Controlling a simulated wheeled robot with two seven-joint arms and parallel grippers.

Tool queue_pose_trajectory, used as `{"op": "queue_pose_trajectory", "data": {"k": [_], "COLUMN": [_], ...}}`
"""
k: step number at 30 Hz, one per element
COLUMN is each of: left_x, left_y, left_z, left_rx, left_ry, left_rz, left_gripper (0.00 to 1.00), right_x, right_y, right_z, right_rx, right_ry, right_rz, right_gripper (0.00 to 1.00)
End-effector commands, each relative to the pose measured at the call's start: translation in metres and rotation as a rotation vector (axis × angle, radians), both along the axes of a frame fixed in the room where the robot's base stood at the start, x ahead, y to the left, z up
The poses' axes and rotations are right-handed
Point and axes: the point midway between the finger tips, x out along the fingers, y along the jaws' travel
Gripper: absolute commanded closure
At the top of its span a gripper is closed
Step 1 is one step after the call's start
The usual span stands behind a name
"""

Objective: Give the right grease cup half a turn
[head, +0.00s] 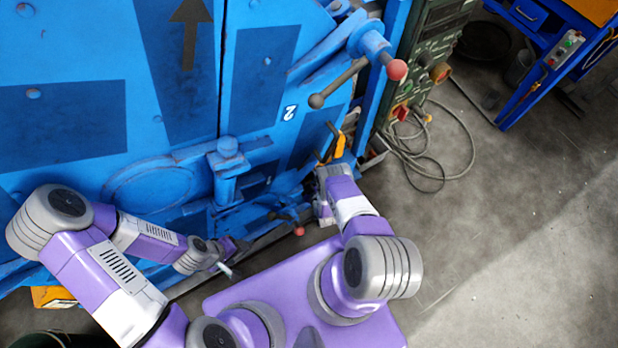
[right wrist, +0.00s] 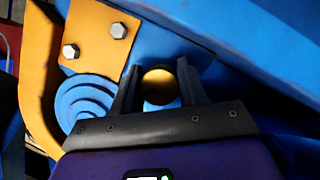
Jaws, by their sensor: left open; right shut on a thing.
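The right grease cup (right wrist: 158,78), a round brass-coloured cap, shows in the right wrist view between the two dark fingers of my right gripper (right wrist: 158,88). The gripper is shut on it, with one finger on each side. A blue part shows just below the cap. In the head view my right wrist reaches the lower right of the blue machine (head: 75,60), and the cup cannot be made out there. My left gripper (head: 232,258) is open and empty, low in front of the machine and apart from the cup.
In the right wrist view an orange bracket (right wrist: 100,38) with two bolts and a round stepped blue part (right wrist: 85,103) sit close left of the gripper. In the head view a red-knobbed lever (head: 396,69) juts out above, and a cable (head: 440,160) lies on the floor at right.

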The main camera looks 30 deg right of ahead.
Motion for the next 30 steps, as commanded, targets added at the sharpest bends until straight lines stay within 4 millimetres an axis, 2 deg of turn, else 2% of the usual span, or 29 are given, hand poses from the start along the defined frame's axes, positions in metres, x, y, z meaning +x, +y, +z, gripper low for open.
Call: {"op": "queue_pose_trajectory", "data": {"k": [15, 30], "left_x": [0.0000, 0.0000], "left_y": [0.0000, 0.0000], "left_z": [0.0000, 0.0000], "left_rx": [0.000, 0.000], "left_ry": [0.000, 0.000], "left_rz": [0.000, 0.000], "left_gripper": [0.35, 0.35], "right_x": [-0.0011, -0.0012], "right_y": [-0.0006, 0.0005], "right_z": [-0.0007, -0.0009], "right_rx": [0.361, 0.472], "right_ry": [0.031, 0.039], "right_rz": [-0.004, 0.000], "right_gripper": [0.88, 0.88]}}
